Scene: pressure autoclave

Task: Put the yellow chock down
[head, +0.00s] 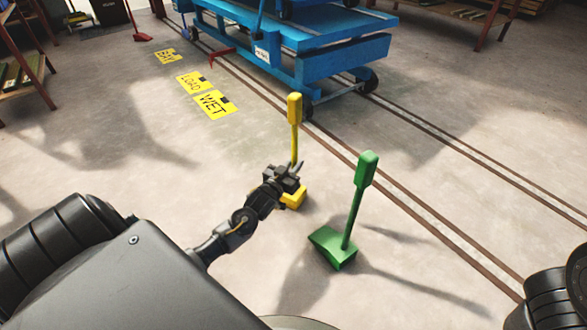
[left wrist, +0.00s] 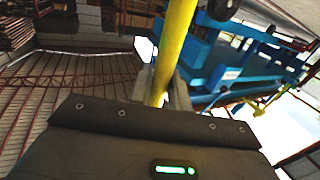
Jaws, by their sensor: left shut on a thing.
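The yellow chock (head: 295,112) has a tall upright handle with a thick grip on top and a wedge base at the bottom. My left gripper (head: 293,170) is shut on its handle, low down and just above the base, and hides part of it. In the left wrist view the yellow handle (left wrist: 176,50) runs between the two fingers. I cannot tell whether the base touches the floor. My right gripper is not in view.
A green chock (head: 333,246) stands on the floor just right of the yellow one. A blue wheeled cart (head: 340,68) is beyond, by the floor rails (head: 425,228). Yellow floor signs, including WET (head: 214,104), lie at upper left. Floor to the left is clear.

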